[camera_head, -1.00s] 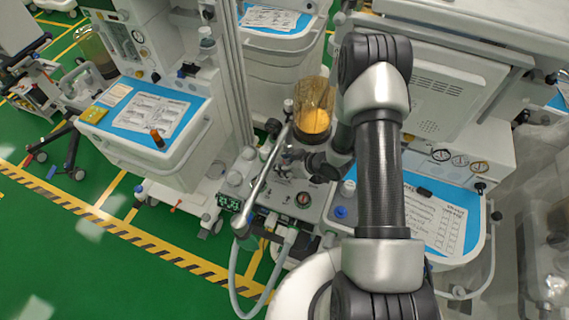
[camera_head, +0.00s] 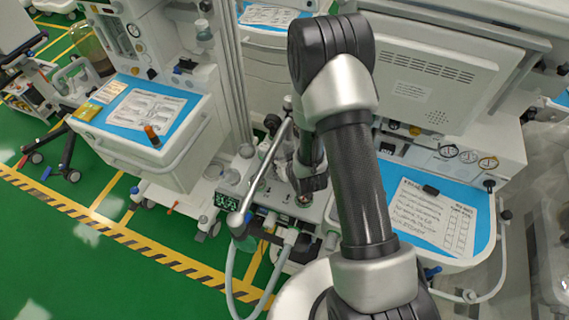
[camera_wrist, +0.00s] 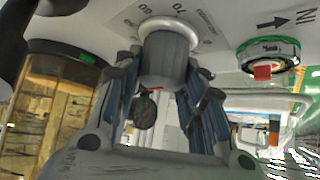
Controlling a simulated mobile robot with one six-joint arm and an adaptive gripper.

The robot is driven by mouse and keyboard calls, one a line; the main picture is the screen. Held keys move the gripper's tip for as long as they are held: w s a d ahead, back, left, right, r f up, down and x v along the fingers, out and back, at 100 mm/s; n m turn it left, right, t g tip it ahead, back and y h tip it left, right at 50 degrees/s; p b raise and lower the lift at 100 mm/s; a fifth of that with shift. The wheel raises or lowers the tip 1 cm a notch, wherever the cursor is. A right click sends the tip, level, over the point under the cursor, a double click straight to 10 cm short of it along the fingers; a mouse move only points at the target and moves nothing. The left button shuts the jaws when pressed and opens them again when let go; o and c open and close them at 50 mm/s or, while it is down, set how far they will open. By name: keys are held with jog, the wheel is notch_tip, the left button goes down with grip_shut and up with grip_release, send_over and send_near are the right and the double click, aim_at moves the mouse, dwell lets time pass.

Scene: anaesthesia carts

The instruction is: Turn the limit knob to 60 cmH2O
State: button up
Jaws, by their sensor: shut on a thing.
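The limit knob (camera_wrist: 168,58) is a grey cylinder with a pale collar, at the top middle of the wrist view. Printed numbers that look like 60 and 70 stand on the dial plate (camera_wrist: 190,14) behind it. My gripper (camera_wrist: 164,72) has its fingers on both sides of the knob and is shut on it. The knob's pointer mark cannot be made out, so its setting is unclear. In the head view my arm hides the knob, and my wrist reaches down at the machine's panel (camera_head: 262,196).
A round green-rimmed port (camera_wrist: 268,55) is right of the knob, and an amber canister (camera_wrist: 58,105) is left. In the head view, a metal tube (camera_head: 265,170) rises close left of my wrist. A blue worktop with a checklist (camera_head: 432,215) lies right of my arm.

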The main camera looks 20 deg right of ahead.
jog(key=shift+m+h, duration=0.5)
jog(key=shift+m, duration=0.1)
jog(key=shift+b, duration=0.3)
jog(key=o, duration=1.1)
jog(key=shift+r, duration=0.1)
jog(key=v, duration=0.7)
jog(key=shift+s+r, duration=0.15)
jog(key=shift+s, duration=0.05)
